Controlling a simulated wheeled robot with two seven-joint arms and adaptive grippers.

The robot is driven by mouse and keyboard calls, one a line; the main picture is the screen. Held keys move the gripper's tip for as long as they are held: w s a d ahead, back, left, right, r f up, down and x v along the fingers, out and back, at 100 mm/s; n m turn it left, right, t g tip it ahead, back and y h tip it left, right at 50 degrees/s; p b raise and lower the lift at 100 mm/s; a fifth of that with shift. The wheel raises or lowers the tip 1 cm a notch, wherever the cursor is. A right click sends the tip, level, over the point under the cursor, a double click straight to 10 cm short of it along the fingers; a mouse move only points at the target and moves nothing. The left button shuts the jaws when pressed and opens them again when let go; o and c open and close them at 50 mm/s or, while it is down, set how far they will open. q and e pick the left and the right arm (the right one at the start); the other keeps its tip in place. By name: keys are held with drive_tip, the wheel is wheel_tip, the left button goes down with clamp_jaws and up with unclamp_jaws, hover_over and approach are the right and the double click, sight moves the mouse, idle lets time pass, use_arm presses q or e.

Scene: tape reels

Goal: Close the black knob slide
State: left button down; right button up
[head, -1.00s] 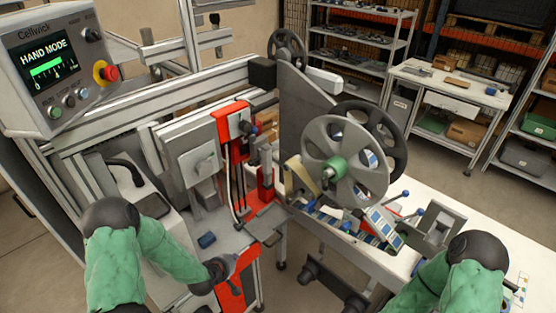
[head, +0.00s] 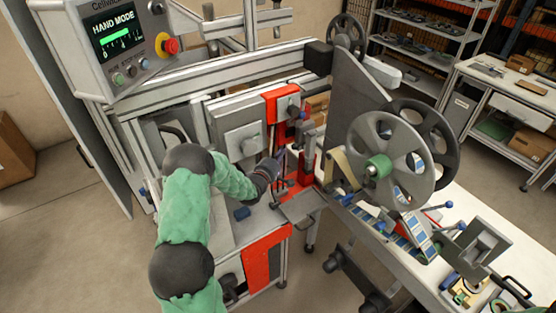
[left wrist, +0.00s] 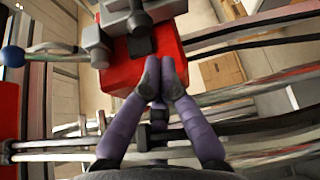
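My left gripper (head: 278,172) is in front of the red slide assembly in the head view. The tips are in front of the lower part of a red block (left wrist: 135,60) that carries grey fittings and a dark round-ended knob (left wrist: 138,22). In the head view the upper red bracket (head: 284,95) stands above the gripper. I cannot tell for sure which part is the black knob slide. My right gripper is out of view.
A control panel (head: 122,45) reads HAND MODE at upper left. A large grey reel (head: 390,160) stands right of the red assembly. A small blue piece (head: 241,213) lies on the machine's deck. A blue ball knob (left wrist: 13,56) is at left in the left wrist view.

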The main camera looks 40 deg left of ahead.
use_arm(q)
drive_tip(key=w, duration=0.4)
drive_tip(key=shift+w+a+f, duration=0.1)
drive_tip(key=shift+a+f, duration=0.05)
drive_tip(key=shift+a, duration=0.2)
drive_tip(key=s+d+b, duration=0.1)
drive_tip(key=s+d, duration=0.2)
drive_tip(key=d, duration=0.4)
drive_tip(key=shift+d, duration=0.25)
